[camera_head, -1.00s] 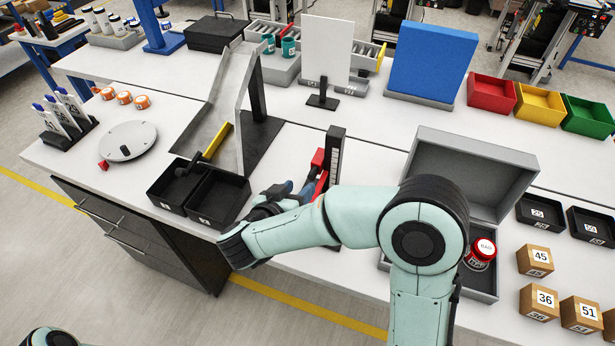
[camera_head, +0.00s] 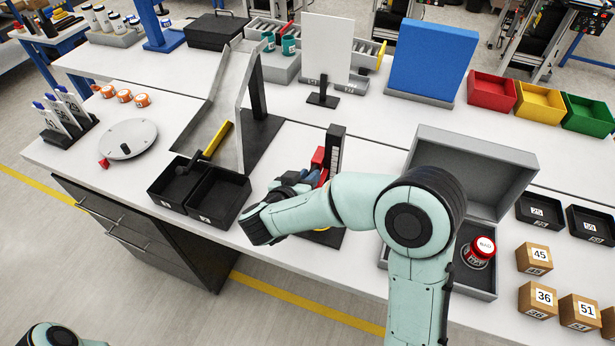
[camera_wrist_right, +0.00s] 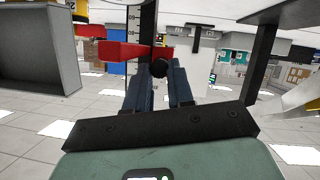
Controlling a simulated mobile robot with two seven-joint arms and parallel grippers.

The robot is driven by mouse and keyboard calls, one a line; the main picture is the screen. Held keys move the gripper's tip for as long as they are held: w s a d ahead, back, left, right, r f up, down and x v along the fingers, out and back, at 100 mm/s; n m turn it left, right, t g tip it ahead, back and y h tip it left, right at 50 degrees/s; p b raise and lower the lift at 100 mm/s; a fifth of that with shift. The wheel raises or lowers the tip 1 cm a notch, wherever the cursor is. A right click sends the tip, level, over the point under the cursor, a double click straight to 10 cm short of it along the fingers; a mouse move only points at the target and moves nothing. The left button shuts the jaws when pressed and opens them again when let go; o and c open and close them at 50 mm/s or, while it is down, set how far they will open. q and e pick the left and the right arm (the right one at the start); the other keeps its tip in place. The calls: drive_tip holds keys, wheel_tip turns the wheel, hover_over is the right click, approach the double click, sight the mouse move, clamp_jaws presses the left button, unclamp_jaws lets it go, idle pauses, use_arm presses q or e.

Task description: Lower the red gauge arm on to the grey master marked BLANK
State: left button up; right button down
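The red gauge arm (camera_head: 318,157) sits on a dark upright post with a pale scale (camera_head: 335,150). In the right wrist view the red arm (camera_wrist_right: 133,51) crosses the post and ends near a black round knob (camera_wrist_right: 159,68). My right gripper (camera_wrist_right: 160,76) has its two blue fingers apart, with the knob between or just beyond the fingertips; contact cannot be told. In the head view my right gripper (camera_head: 300,181) is beside the gauge, partly covered by my arm. No grey master marked BLANK is distinguishable; my right arm hides much of the gauge base. My left gripper is out of view.
Two black bins (camera_head: 217,199) stand left of the gauge, below a metal chute (camera_head: 205,110). An open grey case (camera_head: 470,160) holding a red-lidded jar (camera_head: 480,252) is to the right. A white panel (camera_head: 328,50) stands behind.

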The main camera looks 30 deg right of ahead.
wheel_tip(320, 180, down, 4)
drive_tip(key=shift+s+f+b, duration=0.1)
drive_tip(key=shift+s+b, duration=0.05)
drive_tip(key=shift+b, duration=0.45)
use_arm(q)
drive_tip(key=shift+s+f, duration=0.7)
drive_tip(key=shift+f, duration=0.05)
use_arm(e)
drive_tip(key=c, duration=1)
unclamp_jaws()
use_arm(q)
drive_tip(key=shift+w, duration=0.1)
use_arm(e)
drive_tip(key=shift+a, duration=0.1)
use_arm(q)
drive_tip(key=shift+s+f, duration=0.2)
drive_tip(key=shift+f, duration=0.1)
use_arm(e)
drive_tip(key=v, duration=1.3)
